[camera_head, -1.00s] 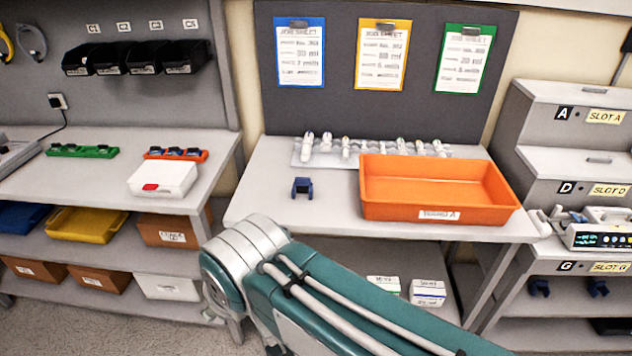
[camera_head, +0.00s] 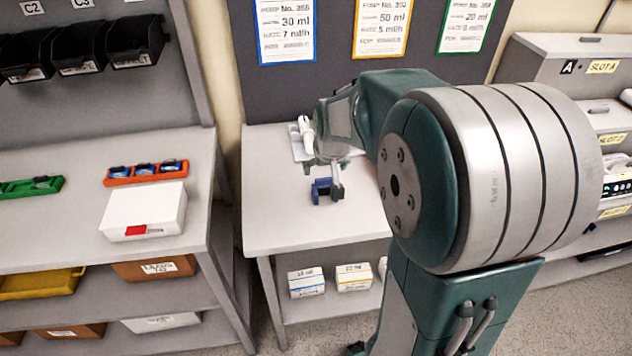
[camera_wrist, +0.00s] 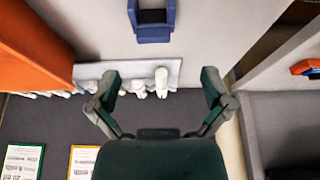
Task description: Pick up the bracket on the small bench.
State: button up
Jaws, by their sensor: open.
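The bracket is a small dark blue U-shaped piece (camera_head: 321,191) on the light grey top of the small bench (camera_head: 285,228). In the wrist view the bracket (camera_wrist: 153,24) lies at the top centre, beyond my fingertips and clear of them. My gripper (camera_wrist: 158,86) is open and empty, its two fingers spread wide. My arm hides the right part of the bench.
A white tray (camera_wrist: 128,72) with white fittings and an orange bin (camera_wrist: 30,45) show in the wrist view. The left bench holds a white box (camera_head: 145,212) and an orange rack (camera_head: 146,173). A grey board with job sheets (camera_head: 285,30) stands behind. Bench space left of the bracket is clear.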

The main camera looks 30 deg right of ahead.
send_over(324, 186)
jog(key=s, duration=0.2)
notch_tip(324, 186, down, 5)
jog(key=shift+w+a+f, duration=0.1)
jog(key=shift+w, duration=0.05)
jog(key=x, duration=0.4)
jog(key=shift+a+f, duration=0.2)
jog(key=shift+f, duration=0.25)
jog(key=shift+w+f, duration=0.2)
jog(key=shift+f, duration=0.1)
jog(key=shift+d+f, duration=0.1)
jog(key=shift+d, duration=0.15)
jog(key=c, duration=0.9)
